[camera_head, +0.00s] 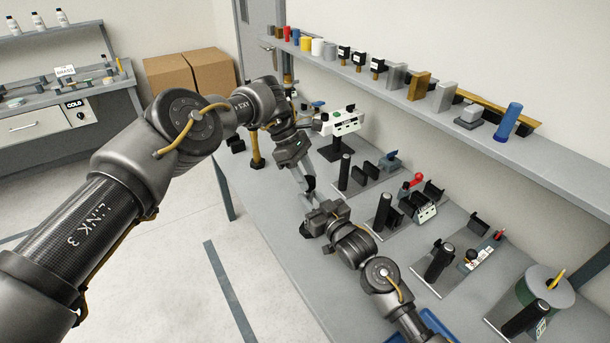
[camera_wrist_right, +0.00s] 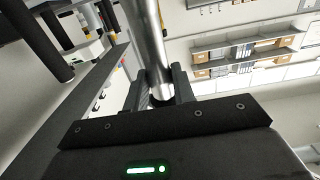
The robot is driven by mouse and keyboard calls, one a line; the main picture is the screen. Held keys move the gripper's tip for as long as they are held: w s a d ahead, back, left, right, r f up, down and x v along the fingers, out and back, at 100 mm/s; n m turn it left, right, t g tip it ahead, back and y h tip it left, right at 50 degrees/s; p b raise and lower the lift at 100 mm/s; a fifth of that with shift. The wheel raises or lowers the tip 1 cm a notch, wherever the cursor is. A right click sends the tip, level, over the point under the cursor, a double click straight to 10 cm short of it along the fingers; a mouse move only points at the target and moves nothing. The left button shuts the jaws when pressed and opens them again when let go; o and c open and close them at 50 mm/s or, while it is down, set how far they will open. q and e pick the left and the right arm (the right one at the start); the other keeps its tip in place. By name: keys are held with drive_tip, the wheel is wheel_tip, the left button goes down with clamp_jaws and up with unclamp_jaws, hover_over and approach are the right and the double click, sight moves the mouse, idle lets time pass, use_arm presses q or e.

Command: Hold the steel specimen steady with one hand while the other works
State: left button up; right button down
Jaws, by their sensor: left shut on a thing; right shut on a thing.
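The steel specimen (camera_wrist_right: 143,35) is a smooth silver bar in the right wrist view. It runs up from between the two dark fingers of my right gripper (camera_wrist_right: 160,88), which is shut on its lower end. In the head view my right gripper (camera_head: 308,229) is above the front edge of the bench. My left gripper (camera_head: 308,187) is close above and behind it, with its jaws shut. A pale strip shows beside its fingers, seemingly the same specimen. The contact at the left jaws is small and partly hidden.
The grey bench (camera_head: 278,210) carries several black posts and fixtures on plates to the right of my grippers. A white labelled device (camera_head: 342,122) stands behind. A wall shelf (camera_head: 400,97) holds blocks and cylinders.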

idle(0.3)
use_arm(q)
drive_tip(key=o, duration=1)
drive_tip(key=shift+s, duration=0.1)
drive_tip(key=shift+r, duration=0.15)
drive_tip(key=shift+w+a+r, duration=0.1)
drive_tip(key=shift+w+r, duration=0.05)
drive_tip(key=shift+r, duration=0.95)
drive_tip(key=shift+w+a+r, duration=0.1)
drive_tip(key=shift+r, duration=1)
drive_tip(key=shift+c, duration=0.2)
